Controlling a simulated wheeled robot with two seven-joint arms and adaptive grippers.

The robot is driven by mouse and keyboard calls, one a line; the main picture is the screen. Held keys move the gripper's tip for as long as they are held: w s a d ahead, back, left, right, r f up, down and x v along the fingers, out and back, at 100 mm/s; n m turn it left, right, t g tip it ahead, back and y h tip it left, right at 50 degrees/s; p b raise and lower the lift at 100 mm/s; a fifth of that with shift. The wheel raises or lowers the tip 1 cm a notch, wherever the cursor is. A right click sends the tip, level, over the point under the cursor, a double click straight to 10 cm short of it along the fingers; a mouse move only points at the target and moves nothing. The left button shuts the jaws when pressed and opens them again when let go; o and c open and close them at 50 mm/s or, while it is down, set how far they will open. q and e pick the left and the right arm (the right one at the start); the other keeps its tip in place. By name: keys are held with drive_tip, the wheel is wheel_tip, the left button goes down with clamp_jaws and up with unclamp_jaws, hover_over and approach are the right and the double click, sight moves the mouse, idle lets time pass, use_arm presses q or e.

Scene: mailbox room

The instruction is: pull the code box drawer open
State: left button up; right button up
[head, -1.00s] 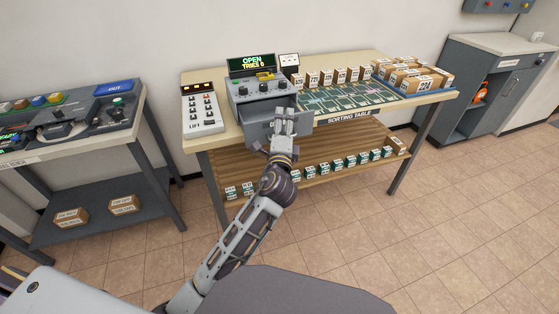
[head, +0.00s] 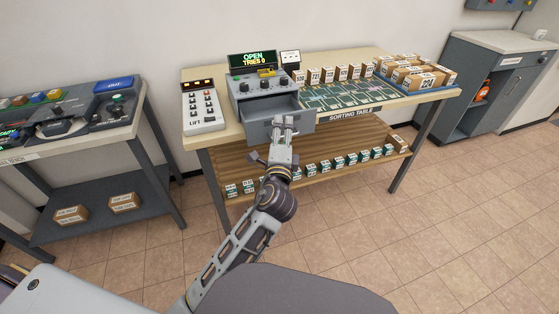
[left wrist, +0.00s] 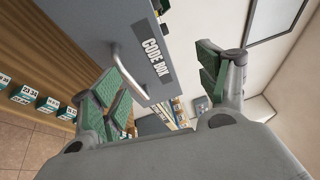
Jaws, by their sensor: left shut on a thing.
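The code box (head: 262,88) is a grey unit with knobs on the sorting table, under a display (head: 252,61) reading OPEN, TRIES 0. Its drawer (head: 262,132) stands pulled out toward me, with part of its inside visible; the part I can see looks empty. In the left wrist view the handle is beside the green-padded finger on the left, next to the CODE BOX label (left wrist: 157,56). The exact finger contact is partly hidden. My right gripper is out of view.
A keypad marked LIFT (head: 202,107) stands left of the code box. Small boxes (head: 330,75) and a sorting mat lie to its right. Several small boxes line the wooden lower shelf (head: 225,160) below the drawer. A second bench (head: 160,150) stands at left. Floor in front is clear.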

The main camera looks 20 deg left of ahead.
use_arm(q)
drive_tip(key=shift+s+d+r, duration=0.3)
drive_tip(key=shift+s+r, duration=0.6)
drive_tip(key=shift+s, duration=0.05)
drive_tip(key=c, duration=0.6)
drive_tip(key=b+v, duration=0.1)
drive_tip(key=v, duration=0.2)
drive_tip(key=f+v, duration=0.1)
drive_tip(key=v, duration=0.1)
drive_tip(key=b+v, duration=0.1)
drive_tip(key=v, duration=0.2)
drive_tip(key=shift+s+f+b, duration=0.3)
drive_tip(key=shift+f, duration=0.1)
idle(0.3)
